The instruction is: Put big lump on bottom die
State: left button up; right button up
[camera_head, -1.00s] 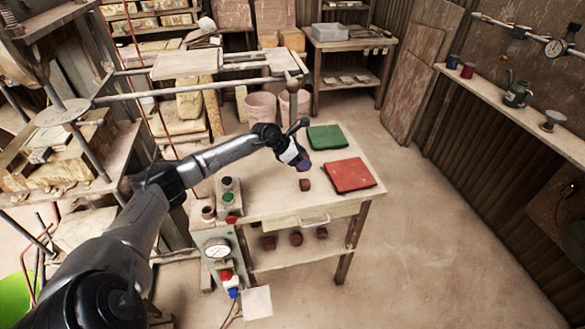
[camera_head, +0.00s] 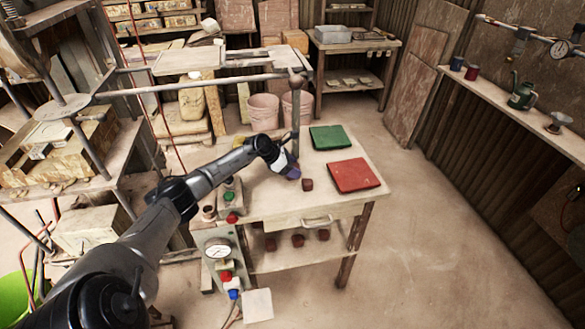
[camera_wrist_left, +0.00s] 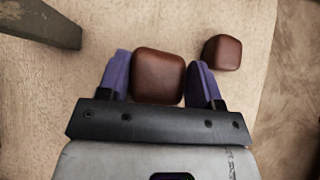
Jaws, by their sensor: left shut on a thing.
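My left gripper (camera_head: 292,172) is over the wooden table, beside a small dark red-brown lump (camera_head: 307,184). In the left wrist view its purple fingers (camera_wrist_left: 160,80) are shut on a rounded red-brown lump (camera_wrist_left: 158,70). This held lump looks larger than the free lump (camera_wrist_left: 222,52) to its right. The head view hides the held lump behind the gripper, and I cannot tell whether it touches the tabletop. The press stands at the left with a round grey plate (camera_head: 62,108); I cannot make out the bottom die for certain. My right gripper is not in view.
A green mat (camera_head: 331,137) and a red mat (camera_head: 354,175) lie on the table (camera_head: 262,204). A post (camera_head: 296,115) rises behind the gripper. A control box with gauge (camera_head: 217,250) stands at the table's front left.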

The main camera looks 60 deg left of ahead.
pick_arm(q)
jog(key=shift+a, duration=0.1)
jog(key=o, duration=1.2)
jog(key=shift+c, duration=0.2)
jog(key=shift+r, duration=0.2)
jog(key=p+v, duration=0.2)
jog(key=v, duration=0.9)
jog(key=shift+s+p, duration=0.2)
jog(key=shift+p, duration=0.1)
jog(key=shift+s+a+r, duration=0.15)
jog(key=shift+r, duration=0.1)
jog(key=shift+c, duration=1.2)
